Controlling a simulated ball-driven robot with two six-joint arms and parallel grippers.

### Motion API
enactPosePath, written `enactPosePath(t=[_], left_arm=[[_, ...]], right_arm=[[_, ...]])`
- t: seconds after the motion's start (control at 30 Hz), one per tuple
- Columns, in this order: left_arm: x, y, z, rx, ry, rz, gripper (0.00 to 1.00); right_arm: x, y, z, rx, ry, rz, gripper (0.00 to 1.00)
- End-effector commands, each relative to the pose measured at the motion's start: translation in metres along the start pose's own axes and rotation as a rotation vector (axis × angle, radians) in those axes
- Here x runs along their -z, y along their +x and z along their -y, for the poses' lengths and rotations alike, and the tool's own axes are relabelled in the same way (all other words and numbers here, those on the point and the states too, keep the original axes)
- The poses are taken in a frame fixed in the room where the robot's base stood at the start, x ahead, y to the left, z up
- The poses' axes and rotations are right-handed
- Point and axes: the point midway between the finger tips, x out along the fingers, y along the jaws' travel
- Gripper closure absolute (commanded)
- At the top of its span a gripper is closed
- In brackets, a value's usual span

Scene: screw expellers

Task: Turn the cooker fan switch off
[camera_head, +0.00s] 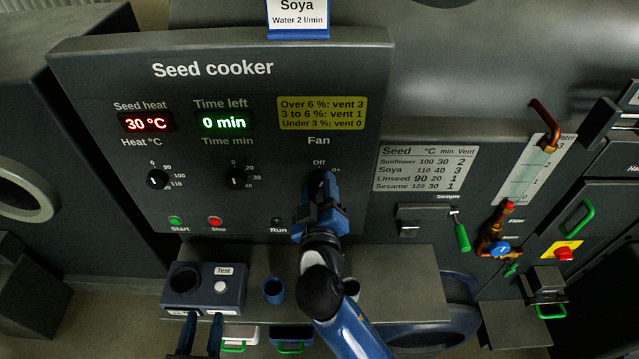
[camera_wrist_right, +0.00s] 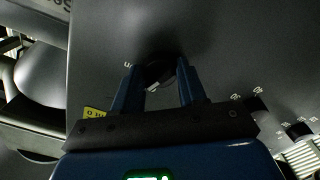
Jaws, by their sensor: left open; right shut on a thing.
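The cooker fan switch is a dark round knob (camera_head: 318,176) under the words Fan and Off, on the seed cooker panel (camera_head: 300,105). My right gripper (camera_head: 323,188) covers most of it in the head view. In the right wrist view the knob (camera_wrist_right: 158,72) sits between the two blue fingers of my right gripper (camera_wrist_right: 157,84), which is shut on it. A pale mark shows on the knob's lower edge there, on the side towards my gripper body. My left gripper (camera_head: 203,325) is open and empty at the bottom left, below the test box, away from the switch.
The heat knob (camera_head: 158,179), time knob (camera_head: 235,179) and green start button (camera_head: 175,221) are left of the switch. A test box (camera_head: 205,285) and blue cup (camera_head: 274,291) stand on the ledge below. A green sample handle (camera_head: 462,235) hangs to the right.

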Motion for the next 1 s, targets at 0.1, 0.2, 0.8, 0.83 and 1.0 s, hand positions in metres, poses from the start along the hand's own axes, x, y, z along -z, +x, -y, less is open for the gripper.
enactPosePath(t=[0.1, 0.2, 0.8, 0.83, 1.0], left_arm=[[0.010, 0.000, 0.000, 0.000, 0.000, 0.000, 0.57], [0.015, 0.000, 0.000, 0.000, 0.000, 0.000, 0.57], [0.028, -0.001, 0.000, 0.000, 0.000, 0.000, 0.57], [0.028, -0.001, 0.000, 0.000, 0.000, 0.000, 0.57], [0.028, -0.001, 0.000, 0.000, 0.000, 0.000, 0.57]], right_arm=[[0.002, 0.000, -0.002, 0.001, -0.105, 0.001, 0.89], [0.002, 0.000, -0.002, 0.000, -0.184, 0.001, 0.89], [0.000, 0.000, -0.001, -0.001, -0.409, 0.001, 0.89], [0.000, 0.000, -0.001, -0.001, -0.411, 0.001, 0.89], [0.000, 0.000, -0.001, -0.001, -0.414, 0.001, 0.89]])
